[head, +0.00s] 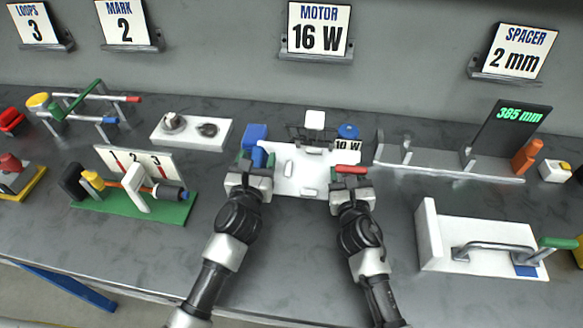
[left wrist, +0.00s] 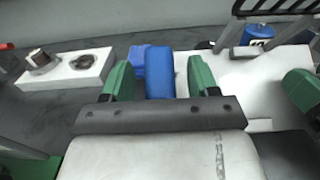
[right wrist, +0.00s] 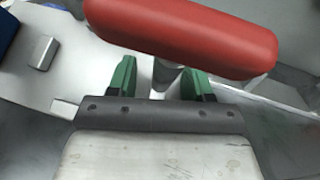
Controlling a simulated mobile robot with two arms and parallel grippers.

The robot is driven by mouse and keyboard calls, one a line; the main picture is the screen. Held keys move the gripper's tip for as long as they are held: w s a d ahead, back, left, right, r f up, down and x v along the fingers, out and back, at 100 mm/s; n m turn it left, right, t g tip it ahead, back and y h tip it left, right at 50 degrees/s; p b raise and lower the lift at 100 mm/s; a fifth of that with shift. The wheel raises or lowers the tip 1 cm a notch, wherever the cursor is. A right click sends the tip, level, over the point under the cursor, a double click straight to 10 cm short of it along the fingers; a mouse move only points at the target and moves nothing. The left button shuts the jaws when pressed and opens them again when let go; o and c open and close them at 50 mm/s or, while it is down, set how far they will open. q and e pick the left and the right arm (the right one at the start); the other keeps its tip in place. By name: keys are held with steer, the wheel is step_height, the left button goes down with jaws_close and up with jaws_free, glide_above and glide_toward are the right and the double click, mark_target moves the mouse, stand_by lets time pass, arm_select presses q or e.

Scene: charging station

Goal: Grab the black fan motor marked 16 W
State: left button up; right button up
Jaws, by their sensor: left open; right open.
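I cannot make out a black fan motor marked 16 W. A small label (head: 347,145) by a blue round part (head: 348,131) at the white fixture's back right seems to read 10 W. My left gripper (head: 257,162) is open at the fixture's left end. In the left wrist view a blue upright piece (left wrist: 160,72) stands between its green fingers, with no grip seen. My right gripper (head: 350,178) is open at the right end. In the right wrist view a red bar (right wrist: 185,35) crosses just beyond its fingers.
A white fixture (head: 290,158) lies between my grippers, with a dark frame (head: 309,133) behind it. A wall sign (head: 318,32) reads MOTOR 16 W. A white block with knobs (head: 170,132) stands left, a grey rail (head: 440,169) right.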

arm_select(q)
steer(key=c, duration=0.8)
arm_select(e)
steer(key=c, duration=0.8)
arm_select(q)
jaws_close()
arm_select(e)
jaws_close()
arm_select(q)
steer(key=shift+r, duration=0.15)
arm_select(e)
steer(key=shift+r, duration=0.1)
